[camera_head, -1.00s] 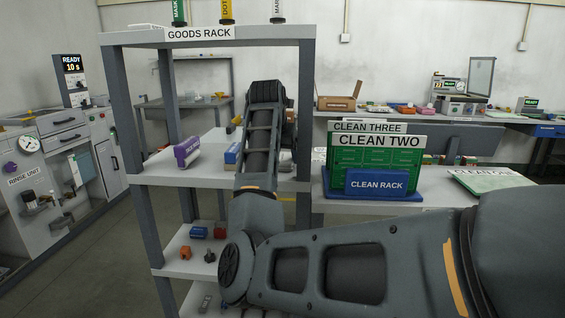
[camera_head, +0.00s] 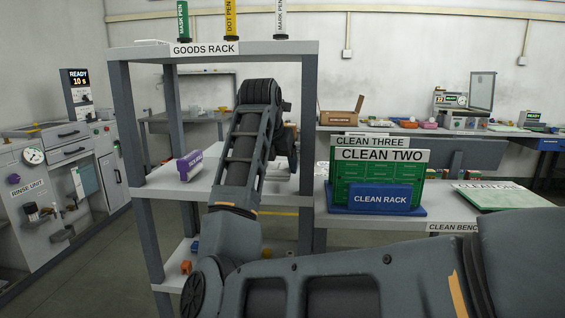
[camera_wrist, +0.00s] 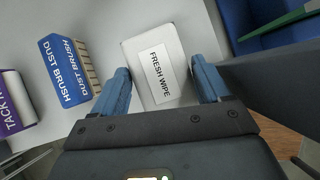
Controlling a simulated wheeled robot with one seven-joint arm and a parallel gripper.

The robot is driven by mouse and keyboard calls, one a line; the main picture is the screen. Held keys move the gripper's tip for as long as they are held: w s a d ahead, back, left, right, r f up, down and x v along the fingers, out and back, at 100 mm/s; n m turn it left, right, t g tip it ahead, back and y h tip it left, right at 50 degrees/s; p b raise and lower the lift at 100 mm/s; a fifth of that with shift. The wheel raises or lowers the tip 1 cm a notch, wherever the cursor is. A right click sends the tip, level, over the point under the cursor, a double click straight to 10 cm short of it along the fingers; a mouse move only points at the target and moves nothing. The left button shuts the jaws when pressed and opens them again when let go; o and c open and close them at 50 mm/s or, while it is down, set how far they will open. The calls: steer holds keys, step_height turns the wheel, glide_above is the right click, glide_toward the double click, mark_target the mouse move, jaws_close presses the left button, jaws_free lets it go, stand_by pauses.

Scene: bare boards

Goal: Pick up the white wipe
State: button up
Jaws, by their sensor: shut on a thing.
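The white wipe (camera_wrist: 160,48) is a flat white block labelled FRESH WIPE, seen in the wrist view. My gripper (camera_wrist: 161,72) has its two blue fingers on either side of the wipe's near part and is shut on it. The wipe is over or on the pale shelf; I cannot tell whether it touches it. In the head view my arm reaches to the middle shelf of the goods rack (camera_head: 245,49), and its links hide the fingers.
A blue DUST BRUSH box (camera_wrist: 65,72) and a purple tack item (camera_wrist: 14,105) sit left of the wipe. A blue rack with a green board (camera_wrist: 280,25) is at the upper right. The clean bench (camera_head: 450,212) stands right of the goods rack.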

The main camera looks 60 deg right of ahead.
steer(key=a, duration=0.4)
steer(key=s+a, duration=0.1)
steer(key=a, duration=0.3)
steer(key=s+a+b, duration=0.1)
steer(key=a, duration=0.3)
steer(key=shift+s, duration=0.2)
